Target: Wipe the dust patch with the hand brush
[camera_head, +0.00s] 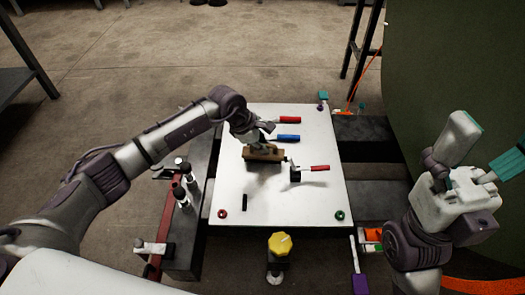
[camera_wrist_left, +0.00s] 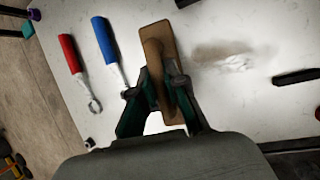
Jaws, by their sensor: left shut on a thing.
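My left gripper (camera_head: 260,145) is shut on the hand brush (camera_head: 265,154), which has a brown wooden block. In the left wrist view the brush (camera_wrist_left: 157,48) sits between the fingers of my left gripper (camera_wrist_left: 158,92), over the white panel. The dust patch (camera_wrist_left: 225,55) is a brownish smear with a pale spot on the panel, just right of the brush there. Whether the bristles touch the panel is hidden. My right gripper (camera_head: 488,145) is at the right of the head view, away from the panel; its fingers look spread and empty.
On the white panel (camera_head: 285,205) lie a red-handled tool (camera_head: 287,119), a blue-handled tool (camera_head: 286,137), another red-handled tool (camera_head: 310,169) and a black bar (camera_head: 246,202). A yellow knob (camera_head: 280,243) stands at the front. A large dark green curved surface (camera_head: 455,60) is at right.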

